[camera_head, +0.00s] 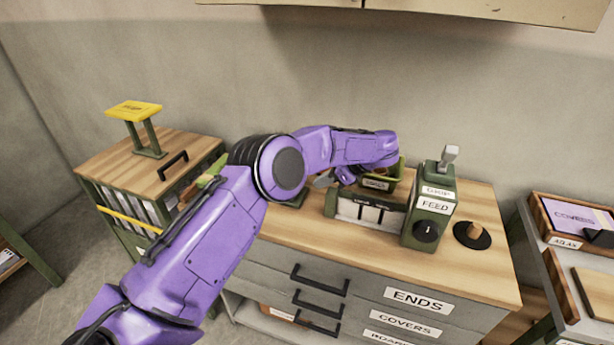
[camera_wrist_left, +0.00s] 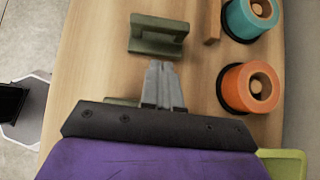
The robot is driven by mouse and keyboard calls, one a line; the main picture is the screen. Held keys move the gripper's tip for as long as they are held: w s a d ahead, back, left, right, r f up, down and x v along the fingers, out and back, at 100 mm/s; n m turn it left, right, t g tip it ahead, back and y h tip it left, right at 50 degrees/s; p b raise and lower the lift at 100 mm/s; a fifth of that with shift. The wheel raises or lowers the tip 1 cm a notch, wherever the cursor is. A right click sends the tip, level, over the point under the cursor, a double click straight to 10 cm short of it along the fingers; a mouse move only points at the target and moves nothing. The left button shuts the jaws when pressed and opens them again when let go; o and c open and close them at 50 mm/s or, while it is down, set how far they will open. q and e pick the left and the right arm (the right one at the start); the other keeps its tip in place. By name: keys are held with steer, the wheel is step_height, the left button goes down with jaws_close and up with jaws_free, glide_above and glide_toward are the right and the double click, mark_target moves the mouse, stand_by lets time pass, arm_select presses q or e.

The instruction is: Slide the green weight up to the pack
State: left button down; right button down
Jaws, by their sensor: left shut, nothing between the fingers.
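My left gripper (camera_wrist_left: 163,85) is shut and empty, its fingertips just short of an olive-green block with a raised bar (camera_wrist_left: 158,36), which looks like the green weight. A thin gap seems to lie between them; contact is hard to tell. In the head view the gripper (camera_head: 324,180) is small and partly behind my purple arm, and a dark green edge of the weight (camera_head: 295,201) shows to its left. I cannot make out the pack for sure; a small brown piece (camera_wrist_left: 213,22) stands beyond the weight, cut off by the frame's top. My right gripper is not in view.
Teal (camera_wrist_left: 250,18) and orange (camera_wrist_left: 250,88) spools stand on the wall side of the wooden worktop (camera_wrist_left: 90,70). The worktop's front strip is bare.

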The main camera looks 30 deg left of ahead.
arm_select(q)
steer(key=a, duration=0.1)
steer(key=a+f+p, duration=0.1)
steer(key=a, duration=0.1)
steer(key=a+p, duration=0.1)
steer(key=shift+s+a+f, duration=0.15)
steer(key=shift+s+a, duration=0.15)
steer(key=shift+s, duration=0.05)
steer(key=shift+s+a, duration=0.1)
steer(key=shift+f, duration=0.1)
steer(key=shift+a, duration=0.15)
steer(key=s+a+b, duration=0.1)
steer(key=a+b, duration=0.2)
steer(key=a, duration=0.3)
steer(key=s+a+b, duration=0.2)
steer(key=a+b, duration=0.1)
steer(key=a, duration=0.3)
steer(key=s+a+b, duration=0.1)
steer(key=a+b, duration=0.2)
steer(key=a, duration=0.3)
steer(key=shift+s+f, duration=0.15)
steer(key=shift+s+a, duration=0.1)
steer(key=shift+a, duration=0.25)
steer(key=shift+r, duration=0.2)
steer(key=shift+d, duration=0.1)
